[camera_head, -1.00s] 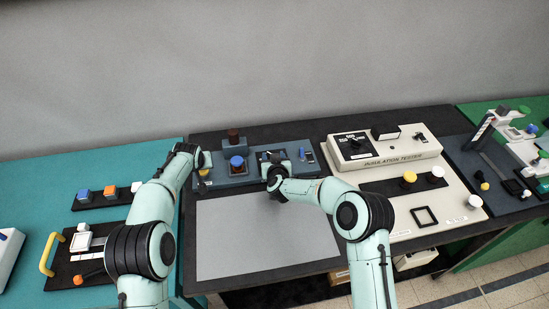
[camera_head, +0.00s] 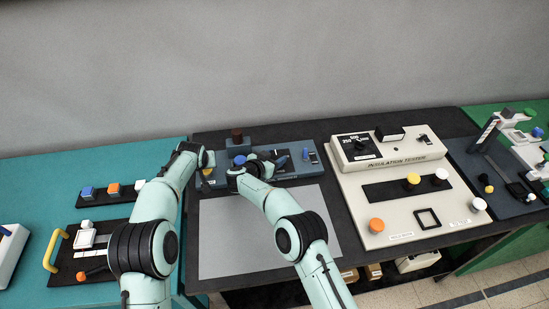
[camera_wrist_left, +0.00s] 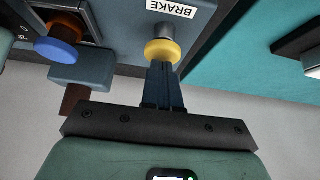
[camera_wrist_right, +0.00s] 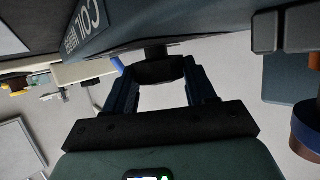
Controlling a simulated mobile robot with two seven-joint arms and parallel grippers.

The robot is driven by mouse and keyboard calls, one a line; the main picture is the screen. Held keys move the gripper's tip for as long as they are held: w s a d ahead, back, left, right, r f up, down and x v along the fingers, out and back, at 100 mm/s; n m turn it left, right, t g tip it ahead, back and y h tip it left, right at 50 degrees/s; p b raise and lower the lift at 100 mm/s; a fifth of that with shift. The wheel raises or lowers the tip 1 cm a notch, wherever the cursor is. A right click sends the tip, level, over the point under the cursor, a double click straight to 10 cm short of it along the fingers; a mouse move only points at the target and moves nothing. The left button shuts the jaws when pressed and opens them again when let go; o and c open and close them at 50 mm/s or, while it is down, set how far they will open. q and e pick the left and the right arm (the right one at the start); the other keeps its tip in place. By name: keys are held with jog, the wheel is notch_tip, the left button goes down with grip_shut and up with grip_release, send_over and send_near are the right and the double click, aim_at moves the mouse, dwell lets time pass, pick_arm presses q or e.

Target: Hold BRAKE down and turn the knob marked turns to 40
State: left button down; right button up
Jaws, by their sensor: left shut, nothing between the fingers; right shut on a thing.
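The blue-grey panel (camera_head: 230,184) stands at the back of the black table. My left gripper (camera_wrist_left: 162,66) is shut and empty, its fingertips against the yellow button (camera_wrist_left: 162,52) beside the BRAKE label (camera_wrist_left: 172,8). I cannot tell how far the button is pressed. My right gripper (camera_wrist_right: 160,72) is shut on a black knob (camera_wrist_right: 158,71) on the front of this panel, with a finger on each side. In the head view my right gripper (camera_head: 278,162) lies across the panel and hides the knob. The knob's marking and setting cannot be read.
A blue knob (camera_head: 239,160) sits between my grippers, with a brown cylinder (camera_head: 237,135) behind it. A blue lever (camera_head: 305,154) is right of my right gripper. The cream insulation tester (camera_head: 350,196) stands farther right.

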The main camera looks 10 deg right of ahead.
dwell(0.5)
jog(key=o, duration=1)
jog(key=shift+d, duration=0.1)
jog(key=shift+o, duration=0.2)
jog(key=v, duration=1.2)
